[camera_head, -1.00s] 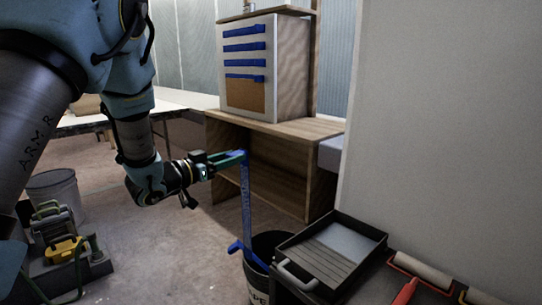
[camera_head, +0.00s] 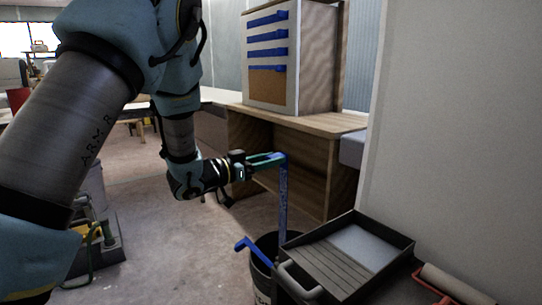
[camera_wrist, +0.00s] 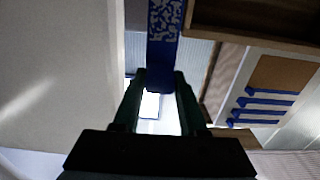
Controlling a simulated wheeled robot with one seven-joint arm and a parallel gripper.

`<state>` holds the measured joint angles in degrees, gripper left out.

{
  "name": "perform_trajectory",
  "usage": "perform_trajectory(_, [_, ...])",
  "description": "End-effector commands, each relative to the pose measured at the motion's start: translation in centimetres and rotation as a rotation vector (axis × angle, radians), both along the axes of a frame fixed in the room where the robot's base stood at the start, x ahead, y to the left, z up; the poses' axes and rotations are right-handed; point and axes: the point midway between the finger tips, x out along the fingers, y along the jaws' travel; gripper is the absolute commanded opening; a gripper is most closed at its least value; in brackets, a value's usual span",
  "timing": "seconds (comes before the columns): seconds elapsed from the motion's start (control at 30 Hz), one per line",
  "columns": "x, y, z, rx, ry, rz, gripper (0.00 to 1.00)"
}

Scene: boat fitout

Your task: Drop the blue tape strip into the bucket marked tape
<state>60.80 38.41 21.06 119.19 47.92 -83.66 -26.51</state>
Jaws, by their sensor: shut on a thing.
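My gripper (camera_head: 281,157) is shut on the top end of a blue tape strip (camera_head: 284,200). The strip hangs straight down, with its lower part over the dark bucket (camera_head: 260,282) by the tray's edge. I cannot tell whether its lower end is inside the bucket. Pale letters, partly cut off, show on the bucket's front. In the wrist view the strip (camera_wrist: 163,35) runs up from between my fingertips (camera_wrist: 160,78), with a pale pattern on part of it.
A blue bent piece (camera_head: 252,248) sticks out at the bucket's left rim. A dark paint tray (camera_head: 350,255) stands close on the right, with a roller (camera_head: 455,282) beyond. A cabinet (camera_head: 270,50) with several blue strips stands on a wooden bench (camera_head: 340,122) behind.

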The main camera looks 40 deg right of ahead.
Motion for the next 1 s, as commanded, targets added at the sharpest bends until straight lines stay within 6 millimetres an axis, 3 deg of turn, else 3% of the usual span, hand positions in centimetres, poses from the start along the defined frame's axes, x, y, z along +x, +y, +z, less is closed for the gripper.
perform_trajectory(0.03, [0.0, 0.0, -1.8, 0.001, 0.000, -0.001, 0.00])
perform_trajectory(0.1, [-0.1, 0.0, -3.2, 0.001, 0.000, -0.002, 0.00])
perform_trajectory(1.0, [0.0, 0.0, -20.2, 0.000, -0.001, 0.000, 0.00])
